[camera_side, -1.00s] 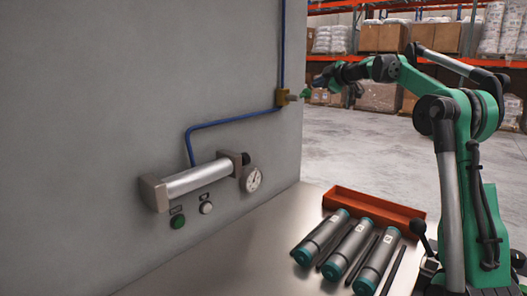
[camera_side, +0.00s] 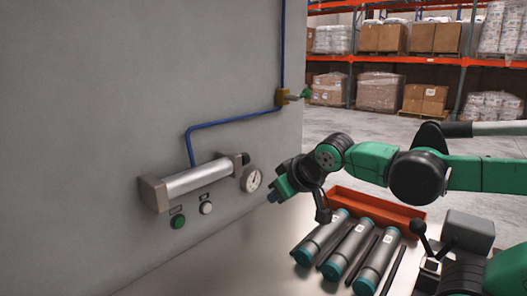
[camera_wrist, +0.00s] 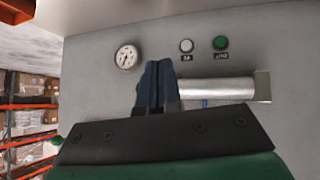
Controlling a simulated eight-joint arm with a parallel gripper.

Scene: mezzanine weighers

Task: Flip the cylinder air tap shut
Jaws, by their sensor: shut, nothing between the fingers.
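The air tap (camera_side: 282,97) is a brass body on the grey wall, with the blue air hose running into it from above and from the left. Its green-tipped lever (camera_side: 305,94) points to the right, away from the tap. The silver cylinder (camera_side: 197,180) is mounted lower on the wall and also shows in the wrist view (camera_wrist: 218,89). My gripper (camera_side: 273,197) is well below the tap, near the pressure gauge, and touches nothing that I can see. In the wrist view its blue fingers (camera_wrist: 158,84) are together and empty, hiding part of the cylinder.
The round gauge (camera_side: 251,179) sits at the cylinder's right end. A green button (camera_side: 178,221) and a white button (camera_side: 206,207) are below. The wall around the tap is clear.

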